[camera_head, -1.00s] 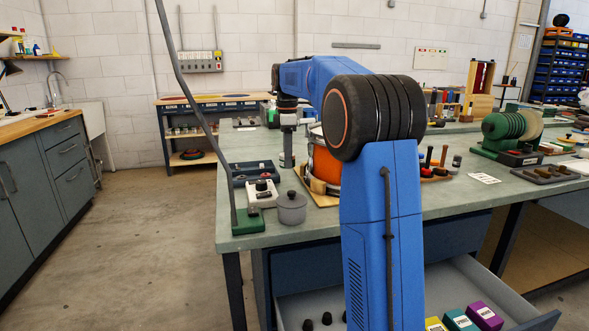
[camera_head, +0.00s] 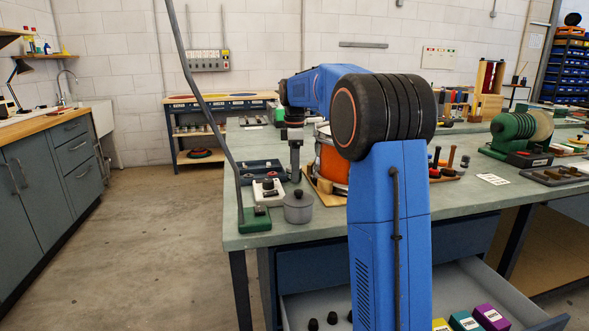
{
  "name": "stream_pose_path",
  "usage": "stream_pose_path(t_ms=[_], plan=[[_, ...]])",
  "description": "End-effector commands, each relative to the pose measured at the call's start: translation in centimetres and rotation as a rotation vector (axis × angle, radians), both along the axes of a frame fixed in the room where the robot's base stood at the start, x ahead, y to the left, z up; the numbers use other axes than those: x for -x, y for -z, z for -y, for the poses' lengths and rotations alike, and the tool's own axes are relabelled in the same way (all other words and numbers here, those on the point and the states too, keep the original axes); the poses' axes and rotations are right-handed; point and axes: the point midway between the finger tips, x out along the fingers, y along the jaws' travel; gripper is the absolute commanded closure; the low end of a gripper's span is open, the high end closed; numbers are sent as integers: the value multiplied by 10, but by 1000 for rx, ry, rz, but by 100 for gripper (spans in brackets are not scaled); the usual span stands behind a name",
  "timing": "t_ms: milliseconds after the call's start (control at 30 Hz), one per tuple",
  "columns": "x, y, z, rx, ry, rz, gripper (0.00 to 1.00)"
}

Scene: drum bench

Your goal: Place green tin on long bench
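The long bench (camera_head: 245,233) with the grey-green top runs from the centre to the right. My blue arm stands in front of it and hides part of its top. My gripper (camera_head: 295,170) points down over the left part of the bench, beside an orange drum (camera_head: 331,166). Its fingers are too small to tell open from shut or whether they hold anything. I cannot single out a green tin for sure.
Near the bench's left end are a grey lidded pot (camera_head: 298,208), a white device (camera_head: 268,191) and a green-based lamp or stand (camera_head: 254,221). A green ribbed machine (camera_head: 513,133) stands at right. An open drawer (camera_head: 440,285) below holds coloured boxes. Floor at left is clear.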

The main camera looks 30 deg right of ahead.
Motion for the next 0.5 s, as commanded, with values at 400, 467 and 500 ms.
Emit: stream_pose_path(t_ms=[400,467,500], plan=[[-1,-15,0,1,0,2,40],[0,-24,0,1,0,2,40],[-1,-32,0,0,0,3,40]])
